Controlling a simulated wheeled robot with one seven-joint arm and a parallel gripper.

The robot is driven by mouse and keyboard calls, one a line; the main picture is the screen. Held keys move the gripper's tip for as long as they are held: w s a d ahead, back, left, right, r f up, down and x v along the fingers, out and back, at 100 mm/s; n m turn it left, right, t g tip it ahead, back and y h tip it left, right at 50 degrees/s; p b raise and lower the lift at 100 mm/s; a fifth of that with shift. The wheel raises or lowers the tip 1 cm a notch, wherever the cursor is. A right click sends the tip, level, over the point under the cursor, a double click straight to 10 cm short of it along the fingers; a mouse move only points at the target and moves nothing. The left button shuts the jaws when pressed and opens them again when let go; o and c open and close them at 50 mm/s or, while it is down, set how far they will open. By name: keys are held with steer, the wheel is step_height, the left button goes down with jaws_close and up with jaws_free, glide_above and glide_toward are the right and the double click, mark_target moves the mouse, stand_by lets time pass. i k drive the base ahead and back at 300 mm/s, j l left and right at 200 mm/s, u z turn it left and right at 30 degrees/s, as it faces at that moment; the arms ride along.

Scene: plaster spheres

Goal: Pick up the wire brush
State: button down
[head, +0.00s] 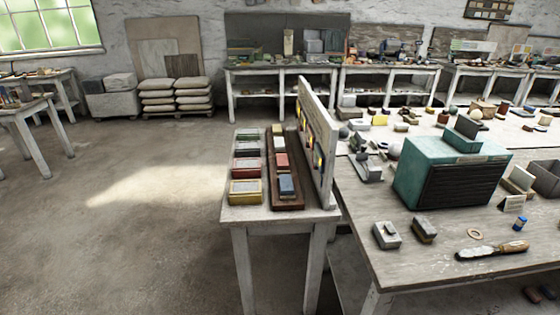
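What looks like the wire brush (490,251) lies flat near the front edge of the large wooden table (400,248) at the right. It has a dark, long head at the left and a light wooden handle with an orange-brown end at the right. Its bristles are too small to make out. It lies in the open with nothing on top of it. My gripper is not in view, so its state is not shown.
A teal box (410,170) with a dark front stands behind the brush. A tan ring (475,234), a blue jar (520,224) and two small blocks lie near it. A narrow table (255,214) with colored boxes and an upright panel adjoins. Floor at left is clear.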

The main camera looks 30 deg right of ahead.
mark_target(422, 226)
steer(key=z, duration=1.3)
